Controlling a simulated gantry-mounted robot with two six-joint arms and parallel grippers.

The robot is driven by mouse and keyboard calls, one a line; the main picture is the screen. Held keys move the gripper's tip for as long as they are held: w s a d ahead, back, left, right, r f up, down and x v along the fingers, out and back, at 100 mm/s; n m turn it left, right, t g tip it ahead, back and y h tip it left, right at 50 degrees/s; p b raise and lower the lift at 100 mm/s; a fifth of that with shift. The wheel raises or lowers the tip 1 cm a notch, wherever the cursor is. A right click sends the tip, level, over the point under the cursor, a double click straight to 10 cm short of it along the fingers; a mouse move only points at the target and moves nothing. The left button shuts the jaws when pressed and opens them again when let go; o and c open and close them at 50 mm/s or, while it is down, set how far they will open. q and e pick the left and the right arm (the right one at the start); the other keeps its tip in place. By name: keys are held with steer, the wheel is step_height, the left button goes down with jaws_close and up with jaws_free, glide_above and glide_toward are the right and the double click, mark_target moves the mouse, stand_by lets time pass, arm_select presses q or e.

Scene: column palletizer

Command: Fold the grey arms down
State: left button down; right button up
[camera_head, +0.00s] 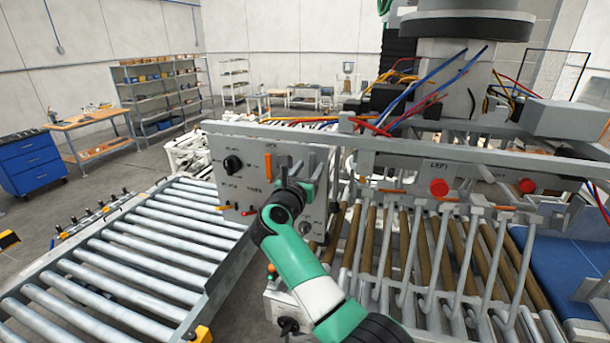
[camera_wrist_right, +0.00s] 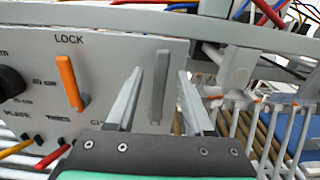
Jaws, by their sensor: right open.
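Several grey tubular arms (camera_head: 403,255) hang from the grey beam in the head view and slope over the brown rollers. They show partly at the right edge of the right wrist view (camera_wrist_right: 303,125). A grey control panel (camera_head: 225,145) carries an orange lever (camera_wrist_right: 67,82) under the word LOCK and an upright grey lever (camera_wrist_right: 159,85) to its right. My right gripper (camera_wrist_right: 160,100) is open in front of the panel, with the grey lever showing between its fingers; contact cannot be told. It also shows in the head view (camera_head: 300,172). My left gripper is not in view.
Red buttons (camera_head: 439,187) sit on the beam right of the panel, one labelled LEFT. A black knob (camera_head: 232,164) is on the panel's left side. A steel roller conveyor (camera_head: 130,255) runs at left. A blue belt (camera_head: 560,270) lies at right.

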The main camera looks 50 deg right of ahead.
steer(key=b+v, duration=0.3)
steer(key=v, duration=0.8)
steer(key=shift+a, duration=0.15)
steer(key=shift+s, duration=0.1)
